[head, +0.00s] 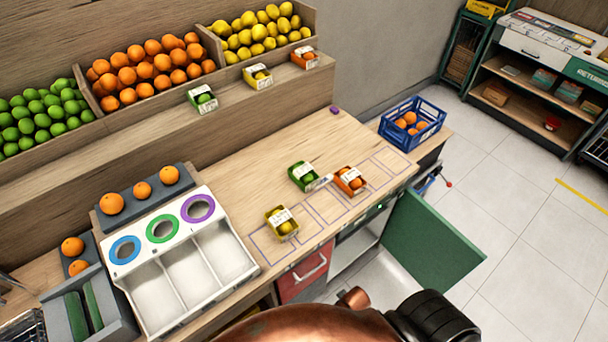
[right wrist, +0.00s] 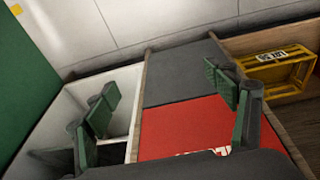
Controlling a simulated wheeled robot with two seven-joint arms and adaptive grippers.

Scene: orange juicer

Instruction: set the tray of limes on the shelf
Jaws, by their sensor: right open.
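A green tray of limes (head: 303,176) with a white label sits on the wooden counter, left of an orange tray (head: 349,181). In the head view only my copper arm shows at the bottom. My left gripper is not in view.
A yellow tray (head: 281,222) stands at the counter's front by outlined rectangles. Yellow (head: 257,76) and orange (head: 305,58) trays are on the ledge. A blue crate (head: 412,123) is at the right end. A green cabinet door (head: 430,240) stands open.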

